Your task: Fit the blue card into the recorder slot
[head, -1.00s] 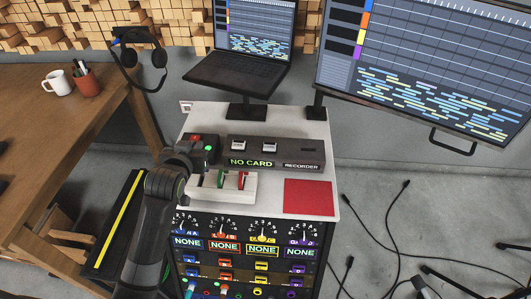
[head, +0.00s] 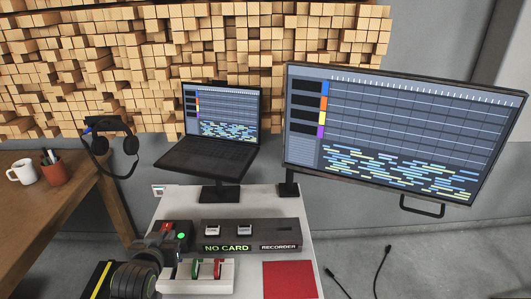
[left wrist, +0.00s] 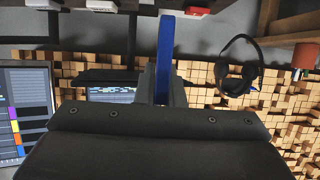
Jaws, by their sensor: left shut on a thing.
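The blue card (left wrist: 165,50) stands edge-on in the left wrist view, shut between the fingers of my left gripper (left wrist: 163,85). In the head view my left gripper (head: 160,241) is by the left end of the recorder, behind the white rack, and I cannot make out the blue card there. The dark recorder (head: 290,234) lies on the light cabinet top, with a green NO CARD display and a small dark slot (head: 285,228) at its right. My right gripper is not in view.
A white rack (head: 228,283) holds a green card (head: 196,269) and a red card (head: 218,268). A red mat (head: 290,280) lies to its right. A laptop (head: 210,155) and monitor (head: 400,130) stand behind.

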